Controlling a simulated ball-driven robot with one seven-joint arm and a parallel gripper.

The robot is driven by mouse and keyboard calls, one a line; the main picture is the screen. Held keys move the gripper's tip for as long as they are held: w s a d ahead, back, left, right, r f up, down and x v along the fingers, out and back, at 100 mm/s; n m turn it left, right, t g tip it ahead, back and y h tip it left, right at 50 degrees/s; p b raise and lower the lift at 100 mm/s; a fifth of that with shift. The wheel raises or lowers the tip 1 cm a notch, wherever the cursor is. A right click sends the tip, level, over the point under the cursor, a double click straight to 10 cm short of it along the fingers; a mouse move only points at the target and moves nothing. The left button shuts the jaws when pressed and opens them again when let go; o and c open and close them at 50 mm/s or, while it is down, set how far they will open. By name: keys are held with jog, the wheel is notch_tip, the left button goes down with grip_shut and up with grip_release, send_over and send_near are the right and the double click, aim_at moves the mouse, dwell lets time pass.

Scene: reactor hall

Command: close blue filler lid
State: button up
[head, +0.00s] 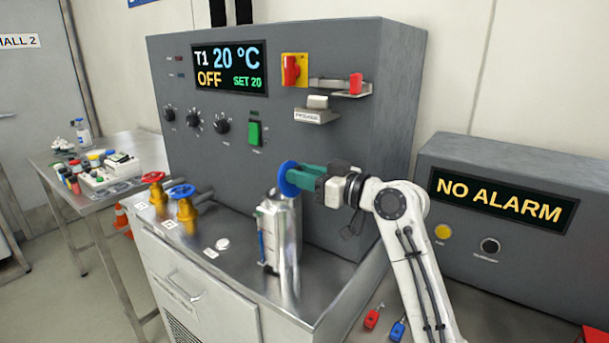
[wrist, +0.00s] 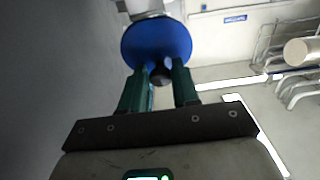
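The blue filler lid (head: 289,179) is a blue disc standing on edge, tilted up, above the top of the silvery vessel (head: 285,235). In the wrist view the lid (wrist: 157,44) faces me, with a round dark knob (wrist: 160,75) at its lower edge. My gripper (head: 300,178) reaches the lid from the right, its green fingers close against the lid's face. In the wrist view my gripper (wrist: 162,76) has one finger on each side of the knob. I cannot tell whether the fingers press on it.
The grey control cabinet (head: 340,120) rises right behind the lid. The alarm box (head: 500,240) is on the right. The steel bench (head: 230,265) is mostly clear around the vessel.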

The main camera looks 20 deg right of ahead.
aim_at(289, 165)
grip_shut()
dwell(0.3)
jog(key=g+p, duration=0.1)
jog(key=p, duration=0.1)
jog(key=w+r+g+h+p, duration=0.1)
jog(key=p, duration=0.1)
jog(key=shift+a+r+p, duration=0.15)
jog(key=shift+a+p, duration=0.2)
jog(key=shift+a, duration=0.05)
jog(key=g+h+p, duration=0.1)
jog(key=p, duration=0.1)
jog(key=w+a+g+h+p, duration=0.1)
jog(key=p, duration=0.1)
jog(key=shift+w, duration=0.2)
jog(key=shift+w+a+f+g+h+p, duration=0.15)
jog(key=shift+w+f+g+h+p, duration=0.15)
jog(key=shift+g+p, duration=0.3)
jog(key=shift+w+a+f+g+h+p, duration=0.15)
jog(key=shift+g+h+p, duration=0.25)
jog(key=shift+p, duration=0.4)
